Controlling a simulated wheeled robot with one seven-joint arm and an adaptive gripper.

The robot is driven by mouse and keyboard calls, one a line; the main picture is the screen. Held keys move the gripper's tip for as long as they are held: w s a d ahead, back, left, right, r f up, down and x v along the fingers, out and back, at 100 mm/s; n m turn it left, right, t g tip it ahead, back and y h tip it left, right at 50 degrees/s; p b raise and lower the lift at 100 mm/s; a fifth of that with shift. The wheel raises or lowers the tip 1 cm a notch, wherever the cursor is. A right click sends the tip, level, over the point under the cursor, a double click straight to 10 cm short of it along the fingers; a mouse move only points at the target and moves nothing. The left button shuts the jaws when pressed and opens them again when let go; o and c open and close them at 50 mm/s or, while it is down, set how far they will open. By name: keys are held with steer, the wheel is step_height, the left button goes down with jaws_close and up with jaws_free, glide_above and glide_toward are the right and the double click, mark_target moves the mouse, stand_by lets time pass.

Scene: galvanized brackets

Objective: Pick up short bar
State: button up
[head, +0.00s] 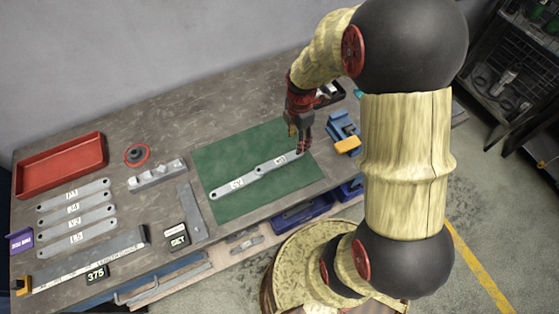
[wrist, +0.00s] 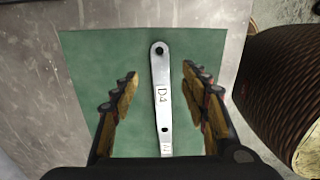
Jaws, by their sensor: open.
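Two pale metal bars lie end to end on the green mat (head: 225,160), meeting or overlapping at a hole near its middle. I cannot tell which one is the short bar. My gripper (head: 299,148) is open and empty above the right end. In the wrist view its fingers (wrist: 160,80) appear on either side of the bars.
Several labelled bars (head: 75,209) lie at the left below a red tray (head: 60,165). A grey pegged block (head: 157,176), a SET sign (head: 179,238) and a 375 sign (head: 97,275) are nearby. A blue vice (head: 343,128) stands right of the mat.

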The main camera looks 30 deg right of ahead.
mark_target(280, 162)
steer(key=shift+d+f, duration=0.1)
steer(key=shift+f, duration=0.5)
step_height(280, 162, down, 7)
steer(key=shift+r+b, duration=0.15)
steer(key=shift+b, duration=0.85)
steer(key=shift+c, duration=1.1)
jaws_close()
